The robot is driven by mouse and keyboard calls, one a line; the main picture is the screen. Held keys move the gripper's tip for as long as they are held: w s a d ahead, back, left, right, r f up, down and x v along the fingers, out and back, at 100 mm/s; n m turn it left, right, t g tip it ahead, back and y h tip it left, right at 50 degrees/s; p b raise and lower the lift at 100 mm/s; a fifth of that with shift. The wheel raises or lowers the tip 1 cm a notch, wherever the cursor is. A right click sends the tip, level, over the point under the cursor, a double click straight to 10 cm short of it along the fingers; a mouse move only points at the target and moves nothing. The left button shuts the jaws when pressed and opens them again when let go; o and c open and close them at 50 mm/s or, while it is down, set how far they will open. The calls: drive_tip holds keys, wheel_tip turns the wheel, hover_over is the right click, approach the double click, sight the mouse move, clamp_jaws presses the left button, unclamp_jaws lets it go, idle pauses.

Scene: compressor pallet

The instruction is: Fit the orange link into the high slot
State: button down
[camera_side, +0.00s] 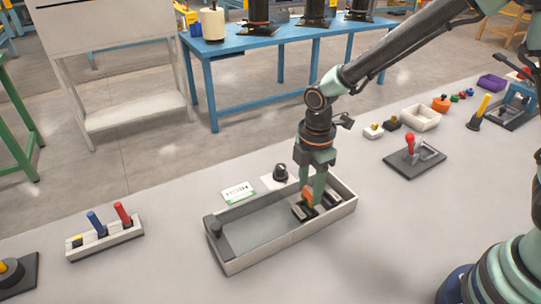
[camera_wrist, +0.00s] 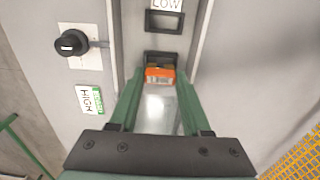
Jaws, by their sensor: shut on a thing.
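The orange link (camera_side: 308,193) is held between the green fingers of my gripper (camera_side: 312,200), over the right end of a long grey tray (camera_side: 262,244). In the wrist view the orange link (camera_wrist: 160,75) sits between the fingertips of my gripper (camera_wrist: 161,78). A dark-framed slot (camera_wrist: 163,54) lies right at the link's far edge, partly covered by it. Another dark-framed slot (camera_wrist: 164,22) lies beyond it, beside a LOW label (camera_wrist: 167,4). A card (camera_wrist: 89,99) reading HIGH lies beside the tray. I cannot tell whether the link touches a slot.
A black knob (camera_side: 281,172) on a white plate stands behind the tray. A rack with blue and red handles (camera_side: 104,238) is at left. A red-handled clamp (camera_side: 411,158) and an open white bin (camera_side: 421,118) are at right. The table in front of the tray is clear.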

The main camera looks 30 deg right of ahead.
sight(310, 190)
drive_tip(key=shift+f, duration=0.45)
drive_tip(key=shift+f, duration=1.3)
idle(1.1)
drive_tip(key=shift+c, duration=1.4)
unclamp_jaws()
wheel_tip(310, 190, up, 12)
drive_tip(key=s+d+r+m+t, duration=0.2)
drive_tip(key=s+d+r+m, duration=0.2)
drive_tip(key=m, duration=0.5)
drive_tip(key=s+d+r+m+t, duration=0.3)
drive_tip(key=d+r+m, duration=0.3)
drive_tip(key=d+m, duration=0.3)
drive_tip(key=shift+s+d+t, duration=0.3)
drive_tip(key=shift+s, duration=0.55)
